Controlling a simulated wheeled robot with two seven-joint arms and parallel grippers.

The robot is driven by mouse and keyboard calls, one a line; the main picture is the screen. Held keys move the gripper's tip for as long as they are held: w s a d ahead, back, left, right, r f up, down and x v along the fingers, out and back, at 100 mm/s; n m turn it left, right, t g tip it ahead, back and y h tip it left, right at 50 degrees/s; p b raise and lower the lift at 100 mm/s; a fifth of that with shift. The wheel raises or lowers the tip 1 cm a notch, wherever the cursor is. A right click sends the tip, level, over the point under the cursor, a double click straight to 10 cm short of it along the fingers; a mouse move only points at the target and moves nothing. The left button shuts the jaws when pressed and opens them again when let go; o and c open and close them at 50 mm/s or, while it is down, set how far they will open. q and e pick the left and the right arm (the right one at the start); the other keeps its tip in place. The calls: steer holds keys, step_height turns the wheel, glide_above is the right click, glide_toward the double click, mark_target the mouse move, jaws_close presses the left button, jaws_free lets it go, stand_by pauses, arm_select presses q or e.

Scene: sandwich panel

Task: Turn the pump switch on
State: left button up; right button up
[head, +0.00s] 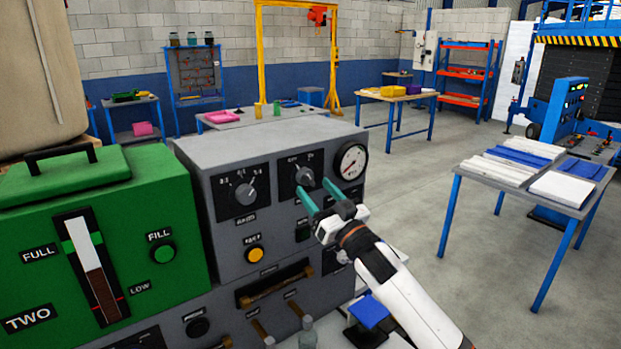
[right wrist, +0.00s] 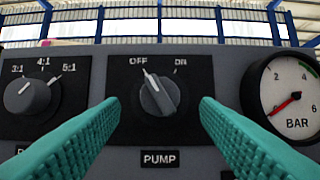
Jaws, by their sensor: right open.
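The pump switch (head: 304,176) is a grey rotary knob on a black plate on the front of the grey panel box (head: 215,155). In the right wrist view the knob (right wrist: 159,95) sits above the PUMP label, and its white pointer is turned to OFF, with ON to the right. My right gripper (head: 305,190) has teal fingers and is open. Its fingers (right wrist: 160,118) stand on either side of the knob, apart from it, with nothing between them but the knob ahead. My left gripper is not in view.
A ratio knob (head: 245,193) sits left of the pump switch, and a pressure gauge (head: 351,162) sits right, its red needle low. A yellow button (head: 256,255) and a handle (head: 275,285) are below. A green tank (head: 95,235) adjoins the box at left.

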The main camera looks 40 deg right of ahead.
mark_target(307, 178)
steer(key=shift+r+x, duration=0.2)
steer(key=shift+x, duration=0.85)
steer(key=shift+w+p, duration=0.2)
steer(key=shift+p, duration=0.15)
steer(key=shift+w, duration=0.2)
steer(key=shift+s, duration=0.1)
steer(key=c, duration=1)
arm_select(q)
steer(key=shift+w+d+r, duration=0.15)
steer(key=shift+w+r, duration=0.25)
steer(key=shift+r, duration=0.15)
